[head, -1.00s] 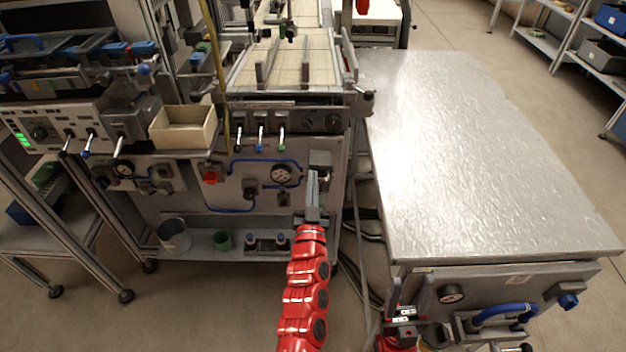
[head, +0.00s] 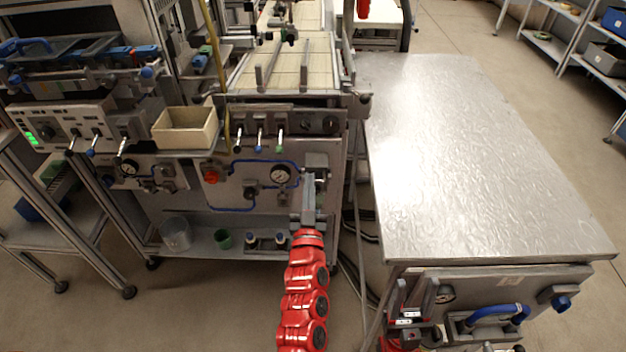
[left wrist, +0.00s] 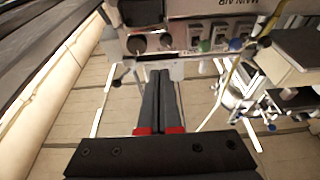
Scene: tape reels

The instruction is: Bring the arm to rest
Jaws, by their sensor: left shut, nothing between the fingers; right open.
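My left arm is red and reaches up from the bottom middle of the head view. Its left gripper (head: 309,178) is shut and empty, in front of the machine's lower panel. In the left wrist view the left gripper's dark fingers (left wrist: 161,74) lie together with nothing between them. My right gripper (head: 416,284) is open and empty at the bottom, by the near left corner of the metal table (head: 480,160).
The machine bench (head: 270,190) with gauges and levers stands left of the table. A beige open box (head: 186,128) sits on its ledge. The metal table top is bare.

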